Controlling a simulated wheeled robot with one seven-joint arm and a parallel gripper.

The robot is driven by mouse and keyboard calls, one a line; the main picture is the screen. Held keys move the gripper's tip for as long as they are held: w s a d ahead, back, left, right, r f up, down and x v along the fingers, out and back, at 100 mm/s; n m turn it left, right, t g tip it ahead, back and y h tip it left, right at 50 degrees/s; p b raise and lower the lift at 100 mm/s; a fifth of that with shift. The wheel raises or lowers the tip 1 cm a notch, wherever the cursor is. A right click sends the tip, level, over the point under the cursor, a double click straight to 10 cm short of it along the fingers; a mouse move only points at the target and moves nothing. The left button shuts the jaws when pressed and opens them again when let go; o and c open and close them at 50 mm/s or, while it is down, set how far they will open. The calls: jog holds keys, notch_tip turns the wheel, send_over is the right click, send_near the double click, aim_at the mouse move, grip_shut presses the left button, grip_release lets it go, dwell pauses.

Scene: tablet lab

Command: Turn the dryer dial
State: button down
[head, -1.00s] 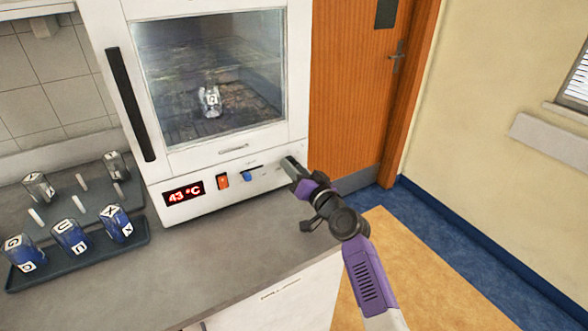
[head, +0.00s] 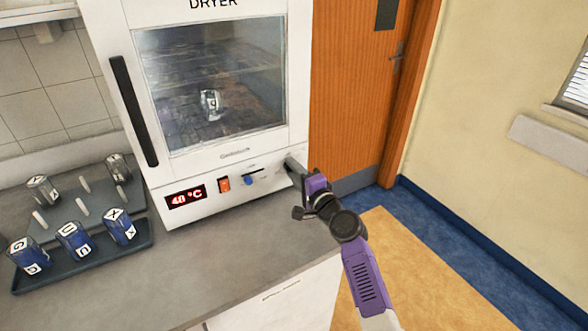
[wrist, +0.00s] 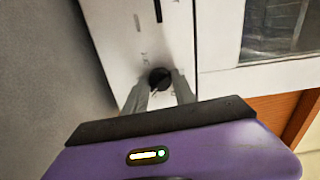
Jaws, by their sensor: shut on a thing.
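The white dryer (head: 215,165) stands on the counter with its door shut. Its red display (head: 186,197) reads what looks like 48 °C, though the last digit is blurred. The black round dial (wrist: 160,78) shows in the wrist view between the two finger tips. My gripper (wrist: 160,86) is shut on the dial, one grey finger on each side. In the head view my gripper (head: 294,166) is at the right end of the control panel and hides the dial.
A labelled glass jar (head: 210,104) is inside the dryer. A dark tray (head: 90,268) with several jars stands at left. The counter front is clear.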

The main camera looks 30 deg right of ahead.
jog(key=shift+m+p, duration=1)
jog(key=shift+m, duration=2.2)
jog(key=c, duration=1)
grip_release()
jog(key=shift+c, duration=0.2)
jog(key=s, duration=0.8)
